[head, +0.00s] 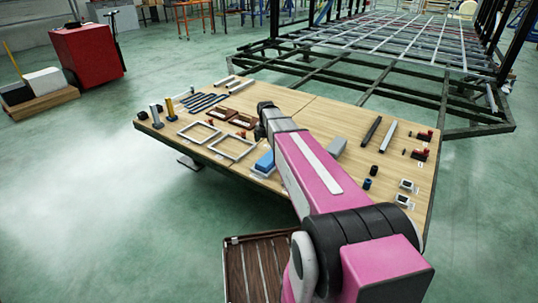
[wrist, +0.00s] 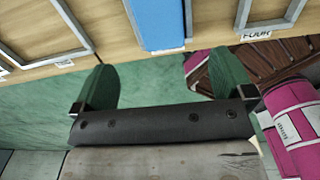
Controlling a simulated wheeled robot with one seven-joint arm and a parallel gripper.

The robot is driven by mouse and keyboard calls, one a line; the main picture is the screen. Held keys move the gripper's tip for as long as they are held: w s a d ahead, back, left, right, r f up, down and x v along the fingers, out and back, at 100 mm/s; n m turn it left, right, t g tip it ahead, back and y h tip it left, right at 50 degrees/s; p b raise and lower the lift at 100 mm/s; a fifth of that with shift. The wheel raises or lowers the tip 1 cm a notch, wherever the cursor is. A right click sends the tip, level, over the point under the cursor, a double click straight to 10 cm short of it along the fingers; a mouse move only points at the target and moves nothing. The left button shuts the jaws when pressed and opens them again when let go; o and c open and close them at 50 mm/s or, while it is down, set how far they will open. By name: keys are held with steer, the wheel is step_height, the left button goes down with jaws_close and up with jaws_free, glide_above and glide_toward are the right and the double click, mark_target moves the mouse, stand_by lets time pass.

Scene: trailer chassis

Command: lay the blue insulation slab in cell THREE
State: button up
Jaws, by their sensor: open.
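The blue insulation slab (head: 265,162) lies on the wooden table near its front edge, just left of my arm in the head view. It also shows at the top of the wrist view (wrist: 158,20), cut off by the frame, with a pale layer along its near end. My gripper (wrist: 165,72) is open and empty. Its two green fingers stand apart, below the slab in the wrist view and not touching it. A label reading FOUR (wrist: 256,35) is right of the slab in the wrist view. I cannot make out a label for cell THREE.
Light square frames (head: 233,148) lie left of the slab. The table (head: 300,102) also holds dark bars, small blocks and red-handled tools. A slatted brown crate (head: 236,270) sits below the table edge. The trailer chassis (head: 400,85) stands behind; open floor lies left.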

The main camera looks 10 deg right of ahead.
steer(key=s+f+m, duration=0.1)
steer(key=s+m, duration=2.5)
steer(key=shift+f+m, duration=0.4)
steer(key=shift+d, duration=0.1)
